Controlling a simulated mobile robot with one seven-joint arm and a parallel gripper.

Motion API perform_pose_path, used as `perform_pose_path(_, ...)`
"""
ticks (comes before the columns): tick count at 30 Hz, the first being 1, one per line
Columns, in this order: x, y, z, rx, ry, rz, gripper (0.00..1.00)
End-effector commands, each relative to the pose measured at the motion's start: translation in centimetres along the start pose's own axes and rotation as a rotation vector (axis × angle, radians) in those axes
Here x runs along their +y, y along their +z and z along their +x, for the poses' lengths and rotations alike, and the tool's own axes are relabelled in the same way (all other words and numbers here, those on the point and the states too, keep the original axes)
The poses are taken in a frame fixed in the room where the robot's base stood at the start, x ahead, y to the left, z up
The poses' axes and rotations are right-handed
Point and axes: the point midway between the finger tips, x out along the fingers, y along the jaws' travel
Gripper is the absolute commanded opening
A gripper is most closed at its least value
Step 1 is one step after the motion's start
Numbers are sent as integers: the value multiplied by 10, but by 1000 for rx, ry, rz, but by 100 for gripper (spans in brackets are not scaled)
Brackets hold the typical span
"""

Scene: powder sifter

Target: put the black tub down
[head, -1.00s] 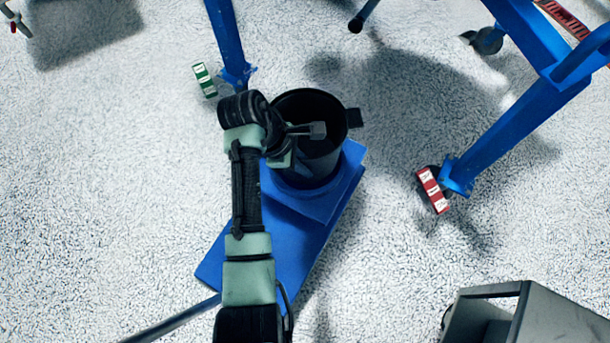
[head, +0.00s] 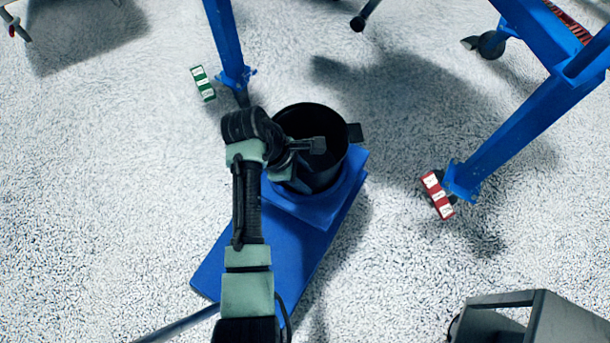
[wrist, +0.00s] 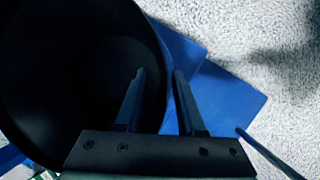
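The black tub (head: 335,165) is upright over the blue stand (head: 265,250) and appears to rest on its raised upper part. Its base is mostly hidden by its own wall and my arm. My gripper (head: 308,145) reaches over the tub's rim. In the wrist view my two fingers (wrist: 159,78) are apart, with one over the dark inside of the tub (wrist: 70,80) and the other outside over the blue surface. The rim passes between them, with a visible gap beside the outer finger.
Blue frame legs stand behind left (head: 226,45) and at right (head: 515,130). A green-and-white block (head: 202,83) and a red-and-white block (head: 437,195) lie by their feet. A grey metal box (head: 545,318) is at lower right. Floor left of the stand is clear.

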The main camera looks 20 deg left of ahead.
Motion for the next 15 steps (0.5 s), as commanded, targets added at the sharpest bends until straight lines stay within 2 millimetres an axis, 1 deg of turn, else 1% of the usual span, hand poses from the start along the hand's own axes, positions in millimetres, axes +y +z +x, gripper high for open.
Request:
perform_pose_path(5, 0, 0, -2, 0, 0, 0, 38)
perform_pose_path(8, 0, 1, -9, 0, 1, 0, 38)
perform_pose_path(11, 1, 2, -24, 1, 2, 0, 38)
perform_pose_path(15, 2, 3, -52, 1, 3, -1, 38)
